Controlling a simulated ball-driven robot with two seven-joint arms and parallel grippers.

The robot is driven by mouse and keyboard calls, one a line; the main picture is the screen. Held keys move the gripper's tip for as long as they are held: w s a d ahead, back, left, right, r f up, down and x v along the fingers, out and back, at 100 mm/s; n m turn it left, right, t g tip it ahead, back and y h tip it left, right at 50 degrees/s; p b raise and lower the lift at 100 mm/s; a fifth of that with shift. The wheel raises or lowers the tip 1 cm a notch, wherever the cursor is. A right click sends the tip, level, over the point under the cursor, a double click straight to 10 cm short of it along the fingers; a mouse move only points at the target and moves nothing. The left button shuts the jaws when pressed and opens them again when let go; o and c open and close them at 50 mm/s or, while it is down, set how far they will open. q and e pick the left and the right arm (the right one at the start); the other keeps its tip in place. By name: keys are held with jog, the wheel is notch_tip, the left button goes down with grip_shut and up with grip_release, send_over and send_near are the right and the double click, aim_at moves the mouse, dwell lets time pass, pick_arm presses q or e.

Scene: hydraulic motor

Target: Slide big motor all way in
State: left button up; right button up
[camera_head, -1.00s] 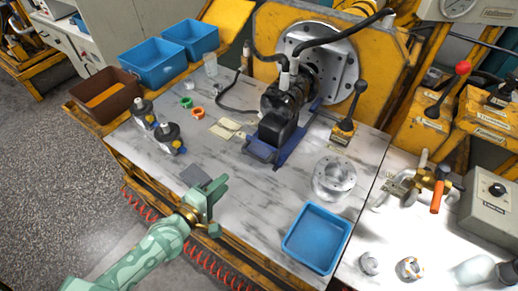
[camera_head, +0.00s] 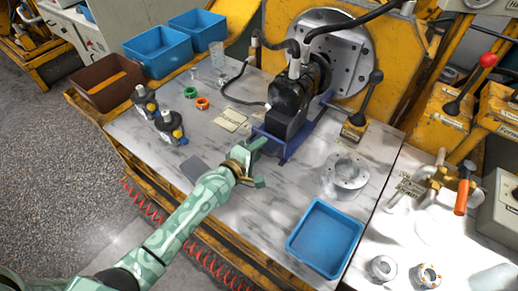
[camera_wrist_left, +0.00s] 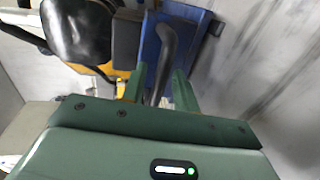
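The big motor (camera_head: 289,99) is black and sits on a blue sled (camera_head: 284,148) on the marble-topped table. It stands in front of the round metal flange plate (camera_head: 345,60), with hoses attached on top. Its far end is close to the plate; I cannot tell how deep it sits. My left gripper (camera_head: 262,164) is open just in front of the sled's near end. In the left wrist view, a dark bar (camera_wrist_left: 165,50) at the blue sled (camera_wrist_left: 185,28) lies between the spread fingers, without a clear grip. The motor's black body (camera_wrist_left: 80,28) shows at upper left. My right gripper is out of view.
A lever on a yellow base (camera_head: 356,129) stands right of the motor. A metal ring (camera_head: 346,175) and a blue tray (camera_head: 325,240) are at the right.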

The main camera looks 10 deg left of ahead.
aim_at(274, 132)
pick_arm(q)
grip_shut()
jog(key=x, duration=0.2)
jog(key=r+b+x, duration=0.1)
jog(key=x, duration=0.2)
jog(key=b+x, duration=0.1)
jog(key=x, duration=0.2)
jog(key=shift+w+d+r, duration=0.1)
jog(key=shift+r, duration=0.1)
jog(key=shift+w+d+b, duration=0.1)
jog(key=shift+w+b, duration=0.2)
jog(key=shift+w, duration=0.05)
jog(key=shift+r, duration=0.3)
grip_release()
jog(key=shift+w+f, duration=0.1)
